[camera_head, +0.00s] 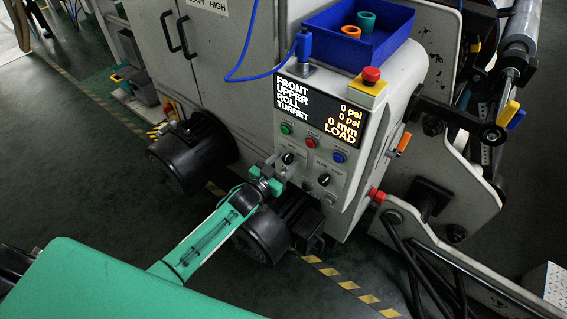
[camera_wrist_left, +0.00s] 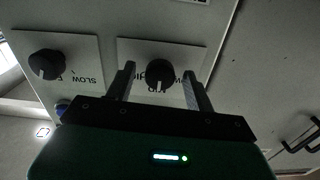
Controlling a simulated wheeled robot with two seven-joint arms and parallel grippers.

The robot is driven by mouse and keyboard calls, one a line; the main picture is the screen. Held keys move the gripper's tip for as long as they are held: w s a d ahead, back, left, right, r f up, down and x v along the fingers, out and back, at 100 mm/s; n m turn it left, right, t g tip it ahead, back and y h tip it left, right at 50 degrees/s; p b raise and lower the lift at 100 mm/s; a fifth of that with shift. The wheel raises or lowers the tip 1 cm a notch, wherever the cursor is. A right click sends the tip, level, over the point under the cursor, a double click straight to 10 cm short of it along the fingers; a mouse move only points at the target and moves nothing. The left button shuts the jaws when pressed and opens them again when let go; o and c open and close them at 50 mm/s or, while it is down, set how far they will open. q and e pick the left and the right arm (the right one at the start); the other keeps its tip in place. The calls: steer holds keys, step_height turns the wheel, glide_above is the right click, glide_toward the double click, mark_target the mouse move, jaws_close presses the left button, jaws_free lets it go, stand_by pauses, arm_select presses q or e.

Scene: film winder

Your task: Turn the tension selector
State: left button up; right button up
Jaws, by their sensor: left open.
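Two black selector knobs sit low on the machine's control panel. The left knob (camera_head: 288,158) shows between the fingers of my left gripper (camera_head: 279,168) in the head view. In the left wrist view this knob (camera_wrist_left: 160,73) stands between the two spread fingertips (camera_wrist_left: 158,88), with a gap on each side. Its label is partly hidden and I cannot read it whole. The other knob (camera_head: 323,179), to its right in the head view, shows at the left of the wrist view (camera_wrist_left: 46,64) on a plate lettered "SLOW". My left gripper is open. My right gripper is out of view.
Above the knobs are several push buttons and a lit display (camera_head: 320,112). A red emergency button (camera_head: 371,75) and a blue tray (camera_head: 340,45) are on top of the cabinet. Black motors (camera_head: 190,155) stand below and left of the panel. Black bars (camera_head: 410,250) run at lower right.

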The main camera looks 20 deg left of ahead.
arm_select(q)
steer(key=c, duration=1)
